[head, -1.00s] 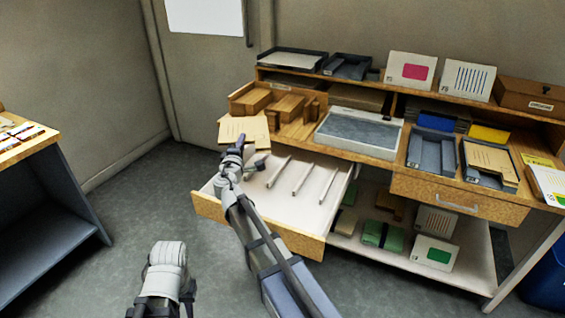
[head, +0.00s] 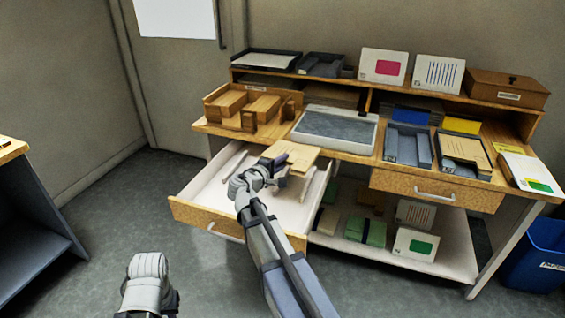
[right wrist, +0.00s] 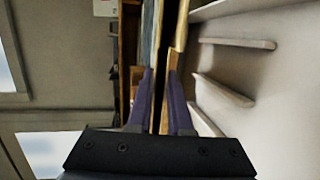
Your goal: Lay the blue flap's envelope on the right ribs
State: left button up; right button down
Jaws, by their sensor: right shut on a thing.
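My right gripper (head: 274,166) is shut on a tan envelope (head: 298,154) and holds it nearly flat above the open white drawer (head: 212,187). The envelope also shows edge-on between the fingers in the right wrist view (right wrist: 181,28). No blue flap can be made out on it. Pale raised ribs stand on the drawer floor; one shows right of my arm (head: 318,187). Several show in the right wrist view, such as the upper rib (right wrist: 237,43). My arm and the envelope hide part of the ribs in the head view.
A wooden sorter (head: 246,106) and a grey-topped white device (head: 336,129) stand on the desk behind the drawer. Dark trays (head: 408,148) stand to the right. A lower shelf (head: 440,258) holds green and white items. A blue bin (head: 535,258) stands at far right.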

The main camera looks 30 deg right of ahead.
jog(key=f+b, duration=0.3)
jog(key=w+d+f+b, duration=0.1)
jog(key=f+b, duration=0.5)
jog(key=shift+w+d+f, duration=0.2)
jog(key=shift+d+f, duration=0.05)
jog(key=shift+w+d+f+b, duration=0.6)
jog(key=shift+w+d+b, duration=0.1)
jog(key=shift+w+d, duration=0.25)
jog(key=shift+w+d+f+b, duration=0.3)
jog(key=shift+w+d, duration=0.05)
jog(key=shift+d, duration=0.2)
jog(key=c, duration=0.8)
grip_release()
jog(key=shift+o, duration=0.2)
jog(key=p+v, duration=0.1)
jog(key=v, duration=0.6)
jog(key=shift+s+a, duration=0.25)
jog(key=shift+a, duration=0.1)
